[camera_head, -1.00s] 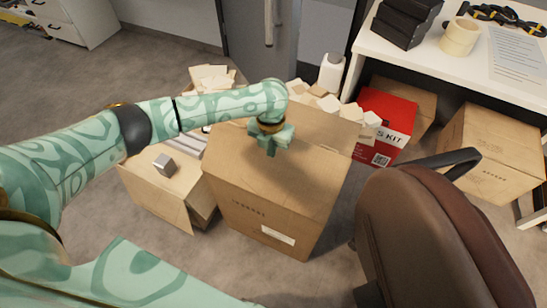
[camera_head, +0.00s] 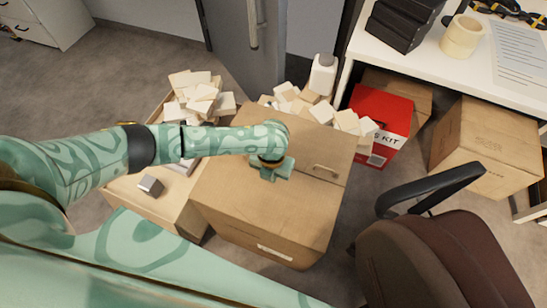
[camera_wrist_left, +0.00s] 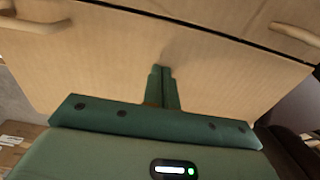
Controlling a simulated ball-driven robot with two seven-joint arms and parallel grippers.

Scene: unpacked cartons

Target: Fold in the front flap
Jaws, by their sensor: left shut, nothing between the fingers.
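The cardboard carton (camera_head: 262,222) stands on the floor in the middle of the head view. Its near top panel, which looks like the front flap (camera_head: 235,190), lies about level over the top; a seam separates it from the far panel (camera_head: 318,148). My left gripper (camera_head: 270,172) is over this near panel, close to the seam. In the wrist view its fingers (camera_wrist_left: 162,72) are shut with nothing between them, and the tips are at or just above the flat cardboard (camera_wrist_left: 225,75). Contact cannot be told. My right gripper is not in view.
An open carton with pale blocks (camera_head: 200,97) stands left, with a small grey cube (camera_head: 150,185) on its near flap. A white bottle (camera_head: 323,75) and red box (camera_head: 383,120) are behind. A brown chair (camera_head: 425,255) is close at right, below a white table (camera_head: 425,65).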

